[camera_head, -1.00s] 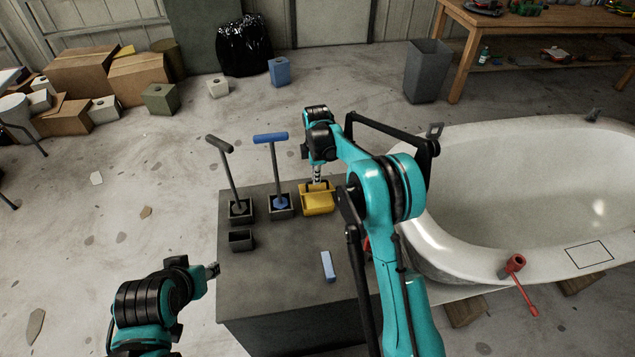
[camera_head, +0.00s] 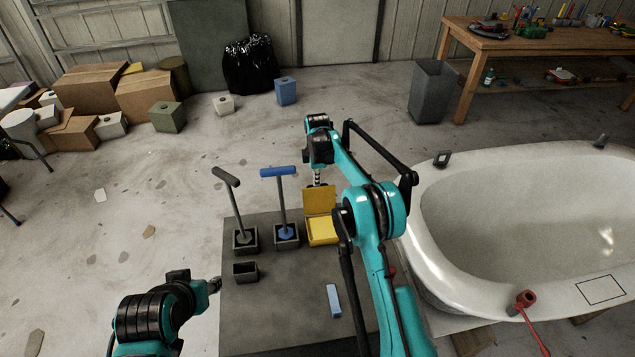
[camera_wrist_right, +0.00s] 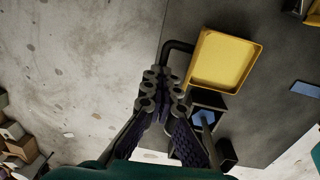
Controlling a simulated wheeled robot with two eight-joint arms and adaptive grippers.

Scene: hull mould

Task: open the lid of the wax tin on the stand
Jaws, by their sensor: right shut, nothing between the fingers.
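The yellow wax tin (camera_head: 322,232) stands at the far right of the dark stand (camera_head: 275,305). Its lid (camera_head: 319,202) stands raised at the tin's far edge, and the yellow inside shows. My right gripper (camera_head: 317,179) is just beyond the lid's upper edge, its tips partly hidden there. The right wrist view shows its fingers (camera_wrist_right: 160,88) shut and empty, beside a dark bent rod and a yellow rimmed square (camera_wrist_right: 225,62); whether they touch the rod I cannot tell. My left gripper (camera_head: 214,285) is at the stand's left edge; its finger state is unclear.
A blue-handled tool (camera_head: 279,200) and a dark-handled tool (camera_head: 228,200) stand in holders left of the tin. A small empty dark box (camera_head: 245,271) and a pale blue block (camera_head: 334,300) sit nearer. The white tub mould (camera_head: 436,270) is to the right.

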